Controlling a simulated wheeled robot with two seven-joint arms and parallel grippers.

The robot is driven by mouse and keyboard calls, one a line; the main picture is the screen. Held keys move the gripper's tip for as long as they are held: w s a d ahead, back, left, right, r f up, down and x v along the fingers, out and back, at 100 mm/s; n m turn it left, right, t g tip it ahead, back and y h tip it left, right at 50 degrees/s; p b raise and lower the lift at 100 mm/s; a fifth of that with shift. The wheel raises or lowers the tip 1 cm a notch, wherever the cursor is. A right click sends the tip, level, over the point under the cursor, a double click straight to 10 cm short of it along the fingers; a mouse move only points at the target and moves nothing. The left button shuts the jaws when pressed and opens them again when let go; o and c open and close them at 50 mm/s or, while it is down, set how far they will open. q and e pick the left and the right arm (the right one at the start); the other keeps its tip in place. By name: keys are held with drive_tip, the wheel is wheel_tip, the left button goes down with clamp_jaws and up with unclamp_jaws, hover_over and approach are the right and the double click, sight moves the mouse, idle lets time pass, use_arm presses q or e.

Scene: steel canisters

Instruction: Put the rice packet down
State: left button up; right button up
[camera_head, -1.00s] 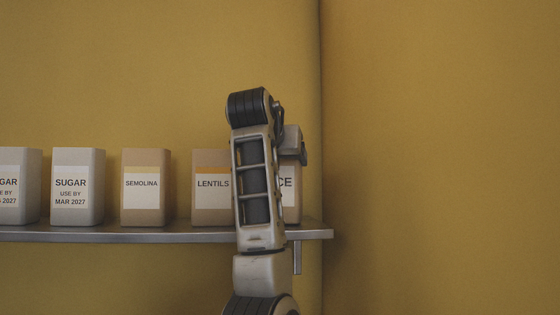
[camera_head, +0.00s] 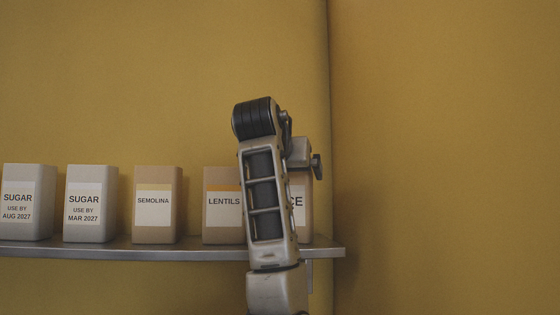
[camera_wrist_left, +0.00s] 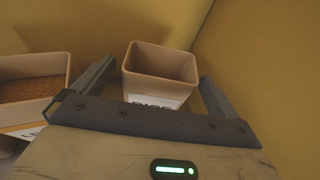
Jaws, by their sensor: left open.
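The rice packet (camera_head: 304,207) is a tan, open-topped box with a white label. It stands upright at the right end of the steel shelf (camera_head: 180,251), largely hidden behind my left arm in the head view. In the left wrist view the rice packet (camera_wrist_left: 160,72) is between the two fingers of my left gripper (camera_wrist_left: 157,78), with gaps on both sides. The gripper is open. In the head view one finger of my left gripper (camera_head: 317,167) sticks out right of the packet. My right gripper is not in view.
A lentils packet (camera_head: 222,215) stands just left of the rice, partly behind my arm. Further left are a semolina packet (camera_head: 157,215) and two grey sugar packets (camera_head: 91,180) (camera_head: 28,178). A wall corner lies close to the shelf's right end.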

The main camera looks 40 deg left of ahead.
use_arm(q)
drive_tip(key=b+v, duration=0.2)
drive_tip(key=v, duration=0.8)
drive_tip(key=shift+f, duration=0.15)
